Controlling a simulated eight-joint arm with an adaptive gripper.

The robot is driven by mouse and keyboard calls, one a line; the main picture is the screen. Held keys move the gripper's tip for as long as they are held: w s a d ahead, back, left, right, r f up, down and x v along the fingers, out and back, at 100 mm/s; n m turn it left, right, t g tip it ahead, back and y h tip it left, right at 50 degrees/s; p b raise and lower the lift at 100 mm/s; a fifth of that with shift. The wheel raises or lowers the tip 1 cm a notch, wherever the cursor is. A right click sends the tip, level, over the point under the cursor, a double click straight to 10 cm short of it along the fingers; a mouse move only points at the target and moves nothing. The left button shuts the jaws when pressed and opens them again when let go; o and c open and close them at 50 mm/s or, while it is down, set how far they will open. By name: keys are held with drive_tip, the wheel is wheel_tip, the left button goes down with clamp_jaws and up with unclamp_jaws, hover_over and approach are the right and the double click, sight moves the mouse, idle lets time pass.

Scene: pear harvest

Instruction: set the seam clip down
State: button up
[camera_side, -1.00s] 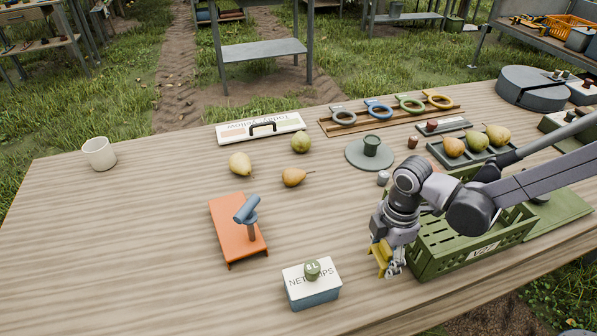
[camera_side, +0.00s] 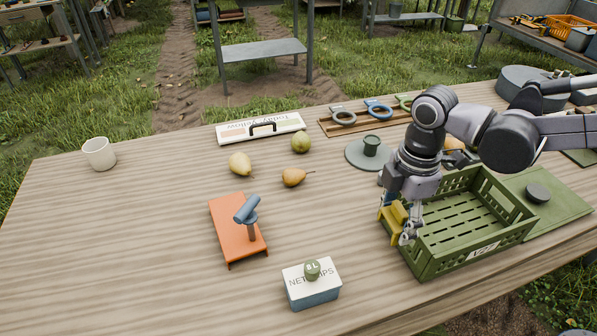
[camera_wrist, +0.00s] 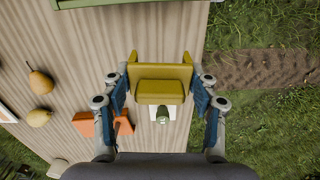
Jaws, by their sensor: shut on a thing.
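My gripper (camera_side: 402,224) is shut on the yellow seam clip (camera_side: 391,213). It is beside the left end of the green crate (camera_side: 465,258), overlapping its rim in the side view. In the wrist view the clip (camera_wrist: 160,85) is a wide yellow piece with a raised block, spanning the gap between my fingers. The clip looks held off the table; its exact height is hard to tell. My fingers hide part of it in the side view.
The labelled box (camera_side: 312,290) with a green knob stands front centre. An orange stand (camera_side: 236,228) with a blue piece is left of it. Loose pears (camera_side: 240,164) lie behind, near a round grey-green plate (camera_side: 358,156). The table's left side is mostly clear, with a white mug (camera_side: 98,153).

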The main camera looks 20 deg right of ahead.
drive_tip(key=w+a, duration=0.1)
drive_tip(key=a, duration=1.4)
drive_tip(key=w+a+r, duration=0.1)
drive_tip(key=w+a, duration=0.1)
drive_tip(key=a, duration=1.3)
drive_tip(key=shift+r+n, duration=0.25)
drive_tip(key=shift+n, duration=0.15)
drive_tip(key=s+a, duration=0.1)
drive_tip(key=a, duration=0.1)
drive_tip(key=s+a, duration=0.1)
drive_tip(key=a, duration=0.1)
drive_tip(key=s+a+f, duration=0.1)
drive_tip(key=a, duration=0.1)
drive_tip(key=shift+s+a+f, duration=0.1)
drive_tip(key=shift+s+a, duration=0.05)
drive_tip(key=shift+a, duration=0.05)
approach(216, 319)
drive_tip(key=shift+f, duration=2.9)
drive_tip(key=shift+f, duration=0.2)
drive_tip(key=o, duration=1)
